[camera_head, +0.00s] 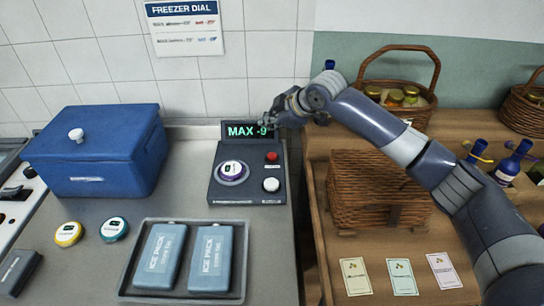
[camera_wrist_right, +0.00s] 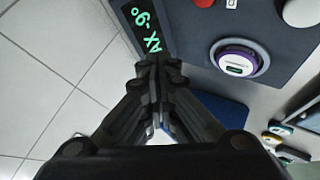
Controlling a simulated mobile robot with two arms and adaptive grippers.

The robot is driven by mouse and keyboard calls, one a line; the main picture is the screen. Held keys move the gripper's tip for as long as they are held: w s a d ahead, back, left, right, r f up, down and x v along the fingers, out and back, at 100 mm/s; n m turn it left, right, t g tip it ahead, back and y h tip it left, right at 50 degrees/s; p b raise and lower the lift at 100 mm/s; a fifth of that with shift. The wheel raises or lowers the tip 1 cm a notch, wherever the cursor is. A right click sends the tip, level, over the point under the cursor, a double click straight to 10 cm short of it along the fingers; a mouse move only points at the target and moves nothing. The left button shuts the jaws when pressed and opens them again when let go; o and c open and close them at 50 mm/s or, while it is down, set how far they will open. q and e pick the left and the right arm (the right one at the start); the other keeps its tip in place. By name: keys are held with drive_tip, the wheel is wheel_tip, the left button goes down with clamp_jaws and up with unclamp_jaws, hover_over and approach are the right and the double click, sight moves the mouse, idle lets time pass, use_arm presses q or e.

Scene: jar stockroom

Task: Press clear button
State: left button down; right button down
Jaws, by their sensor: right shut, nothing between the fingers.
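A dark control box (camera_head: 245,178) stands on the metal counter. It has a red button (camera_head: 271,156), a white button (camera_head: 271,184) and a dial with a purple-rimmed puck (camera_head: 233,170). The button labels are too small to read. Its display (camera_head: 240,131) shows green text, "MAX -9". My right gripper (camera_head: 275,118) is shut and empty by the right end of the display, behind and above the red button. In the wrist view the shut fingertips (camera_wrist_right: 158,68) overlap the display's edge; the red button (camera_wrist_right: 204,2) and white button (camera_wrist_right: 300,10) are cut by the top edge. My left gripper is out of view.
A blue cooler box (camera_head: 95,150), a tray (camera_head: 130,290) with two ice packs and two round pucks (camera_head: 114,229) occupy the counter on the left. A wooden shelf (camera_head: 325,262) with wicker baskets, bottles and cards stands right. A tiled wall (camera_head: 265,60) is behind.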

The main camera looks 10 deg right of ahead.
drive_tip(key=b, duration=0.7)
hover_over(270, 157)
wheel_tip(270, 157, down, 6)
drive_tip(key=shift+d, duration=0.1)
drive_tip(key=shift+f+p, duration=0.25)
drive_tip(key=shift+p, duration=0.05)
drive_tip(key=shift+f, duration=0.8)
drive_tip(key=shift+f, duration=0.1)
drive_tip(key=shift+f+p, duration=0.2)
drive_tip(key=shift+p, duration=0.1)
drive_tip(key=shift+f, duration=0.1)
